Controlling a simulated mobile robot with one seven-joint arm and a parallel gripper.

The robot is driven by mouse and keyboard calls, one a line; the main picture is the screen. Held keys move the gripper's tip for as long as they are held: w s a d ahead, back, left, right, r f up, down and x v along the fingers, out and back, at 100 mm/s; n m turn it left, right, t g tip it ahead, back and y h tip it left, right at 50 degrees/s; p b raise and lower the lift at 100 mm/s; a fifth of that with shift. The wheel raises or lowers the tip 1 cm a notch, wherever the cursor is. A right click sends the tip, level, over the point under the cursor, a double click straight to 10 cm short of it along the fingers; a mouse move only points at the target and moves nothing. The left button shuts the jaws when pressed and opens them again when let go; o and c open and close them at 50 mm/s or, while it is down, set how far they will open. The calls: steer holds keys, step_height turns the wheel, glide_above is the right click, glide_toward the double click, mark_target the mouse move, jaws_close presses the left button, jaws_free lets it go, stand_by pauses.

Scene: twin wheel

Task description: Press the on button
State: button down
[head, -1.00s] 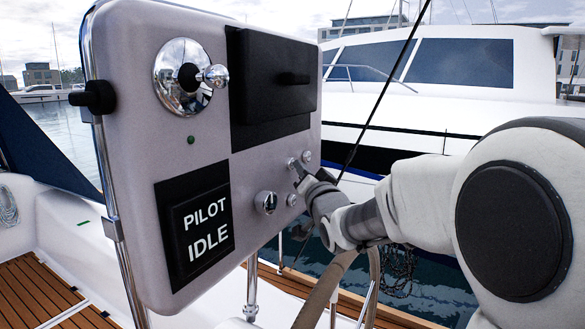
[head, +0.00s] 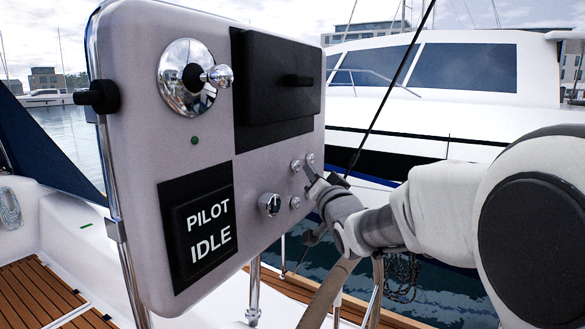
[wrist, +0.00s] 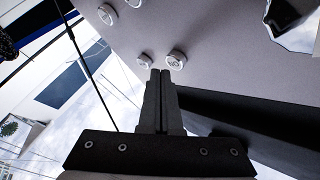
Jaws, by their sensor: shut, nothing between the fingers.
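A grey control panel (head: 150,150) carries a cluster of small round silver buttons at its right edge. The upper left button (head: 296,166) and upper right button (head: 310,158) sit side by side, with a lower button (head: 295,203) beneath. Labels are too small to read, so I cannot tell which is on. My gripper (head: 308,171) is shut and empty, its tips close to the upper pair. In the wrist view, the fingertips (wrist: 161,72) are just below one button (wrist: 176,59), beside another (wrist: 144,61); contact cannot be told. The display (head: 208,228) reads "PILOT IDLE".
A chrome lever (head: 216,76) and a black box (head: 278,80) are higher on the panel. The steering wheel rim (head: 328,292) runs below my gripper.

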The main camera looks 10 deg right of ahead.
steer(key=shift+s+d, duration=0.75)
steer(key=shift+d, duration=0.3)
steer(key=shift+s+d, duration=0.75)
steer(key=shift+d, duration=0.25)
steer(key=s+f+n+g+h, duration=0.1)
steer(key=s+f+g, duration=0.3)
steer(key=s, duration=0.7)
steer(key=s+a+f+n+g+h, duration=0.1)
steer(key=s+f+g, duration=0.4)
steer(key=s, duration=0.6)
steer(key=s+f+n+g+h, duration=0.1)
steer(key=s+f+n+g, duration=0.2)
steer(key=s+f, duration=0.4)
steer(key=s+g, duration=0.1)
steer(key=s, duration=0.3)
steer(key=shift+a+f+n+g, duration=0.15)
steer(key=shift+a+n+g, duration=0.15)
steer(key=shift+a+g, duration=0.1)
